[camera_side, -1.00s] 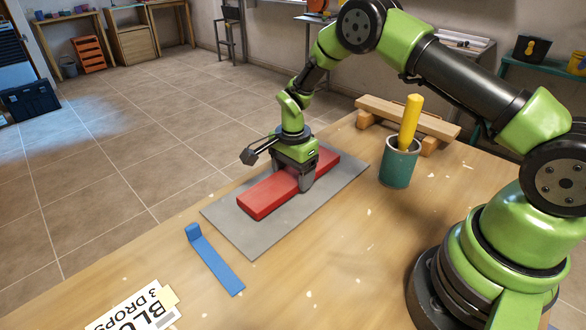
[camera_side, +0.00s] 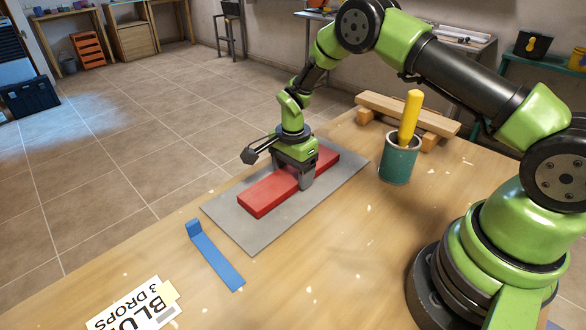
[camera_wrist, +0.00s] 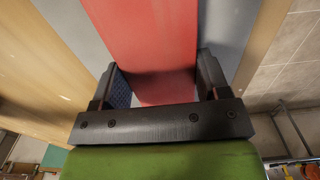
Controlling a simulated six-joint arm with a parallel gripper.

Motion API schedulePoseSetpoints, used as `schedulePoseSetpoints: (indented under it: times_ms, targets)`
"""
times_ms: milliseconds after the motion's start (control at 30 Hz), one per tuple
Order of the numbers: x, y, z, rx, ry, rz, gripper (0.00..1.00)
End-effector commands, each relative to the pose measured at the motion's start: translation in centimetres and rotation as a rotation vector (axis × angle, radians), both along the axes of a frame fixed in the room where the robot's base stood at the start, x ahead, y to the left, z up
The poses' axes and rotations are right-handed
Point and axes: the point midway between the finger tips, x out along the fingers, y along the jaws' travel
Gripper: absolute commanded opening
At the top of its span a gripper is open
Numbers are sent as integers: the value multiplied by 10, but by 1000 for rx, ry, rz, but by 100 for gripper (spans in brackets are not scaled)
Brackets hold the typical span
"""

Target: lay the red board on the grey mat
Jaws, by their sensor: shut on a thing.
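The red board (camera_side: 266,194) lies flat, lengthwise along the grey mat (camera_side: 244,236), within the mat's outline in the side view. It looks to be resting on the mat or very close to it. My gripper (camera_side: 305,181) is above the board with its fingers straddling it, shut on its long sides past the middle. In the wrist view the red board (camera_wrist: 150,50) runs between the two fingers of my gripper (camera_wrist: 160,88), with the grey mat (camera_wrist: 226,28) showing on both sides. The board's middle is hidden by my gripper in the side view.
A blue L-shaped piece (camera_side: 217,260) lies left of the mat on the wooden table (camera_side: 330,270). A teal cup (camera_side: 397,163) holding a yellow-handled thing (camera_side: 410,118) stands to the right. A wooden beam on blocks (camera_side: 410,115) is behind. A lettered card (camera_side: 135,308) lies at front left.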

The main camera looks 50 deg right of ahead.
Motion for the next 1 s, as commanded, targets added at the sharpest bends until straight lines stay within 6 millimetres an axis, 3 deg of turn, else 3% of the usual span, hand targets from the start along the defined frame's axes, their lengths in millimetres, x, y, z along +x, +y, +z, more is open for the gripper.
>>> schedulePoseSetpoints:
  times_ms: [200,233,333,667,767,1000]
  targets:
    - [0,0,-4,0,0,0,41]
    - [0,0,-4,0,-1,0,76]
    - [0,0,-4,0,0,-1,99]
    - [0,0,-1,0,0,0,99]
    - [0,0,11,0,-2,-1,99]
    - [1,0,60,-1,-6,-1,99]
